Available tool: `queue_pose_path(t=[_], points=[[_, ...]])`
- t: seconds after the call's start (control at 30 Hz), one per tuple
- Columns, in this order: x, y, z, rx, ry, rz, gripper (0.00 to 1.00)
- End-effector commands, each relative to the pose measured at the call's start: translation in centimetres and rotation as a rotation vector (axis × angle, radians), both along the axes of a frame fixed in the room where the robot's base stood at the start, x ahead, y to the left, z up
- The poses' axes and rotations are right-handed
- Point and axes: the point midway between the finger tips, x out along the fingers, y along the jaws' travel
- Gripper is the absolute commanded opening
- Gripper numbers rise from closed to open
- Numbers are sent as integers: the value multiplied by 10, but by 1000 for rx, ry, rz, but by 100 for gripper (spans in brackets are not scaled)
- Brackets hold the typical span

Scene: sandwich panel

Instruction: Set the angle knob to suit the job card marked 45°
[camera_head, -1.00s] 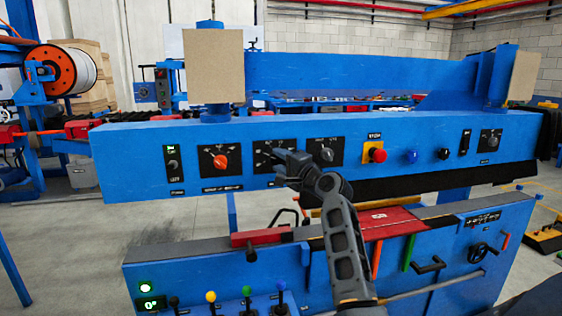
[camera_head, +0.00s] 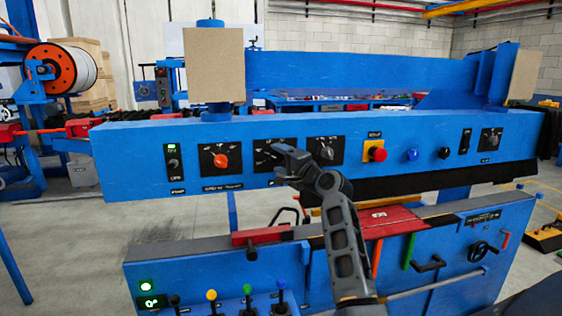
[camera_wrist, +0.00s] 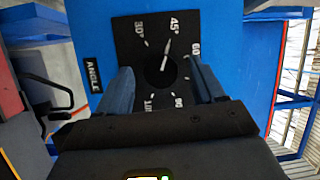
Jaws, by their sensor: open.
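The angle knob (camera_wrist: 158,72) is in the wrist view, dark on a black dial plate (camera_wrist: 127,32) with the word ANGLE beside it. Its white pointer line points at or close to the 45° mark (camera_wrist: 174,27); the 30° and 60 marks lie on either side. My gripper (camera_wrist: 160,67) is open, with one finger on each side of the knob; I cannot tell whether they touch it. In the head view my gripper (camera_head: 284,166) is in front of the dial plate (camera_head: 268,150) and hides part of it. I cannot make out a job card marked 45°.
On the blue panel, an orange-red knob (camera_head: 221,161) is left of my gripper and another dial (camera_head: 327,152) is close on its right. A red stop button (camera_head: 379,154) is further right. A red plate (camera_head: 390,220) lies on the bench below.

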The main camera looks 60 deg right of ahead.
Motion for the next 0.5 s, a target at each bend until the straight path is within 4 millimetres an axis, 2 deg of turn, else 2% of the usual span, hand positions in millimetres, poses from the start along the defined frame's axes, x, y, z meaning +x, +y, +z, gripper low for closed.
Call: queue_pose_path(t=[0.17, 0.5], points=[[-5, 2, -2, 0, 1, -1, 68], [-51, 26, -5, -1, 0, -2, 68]])
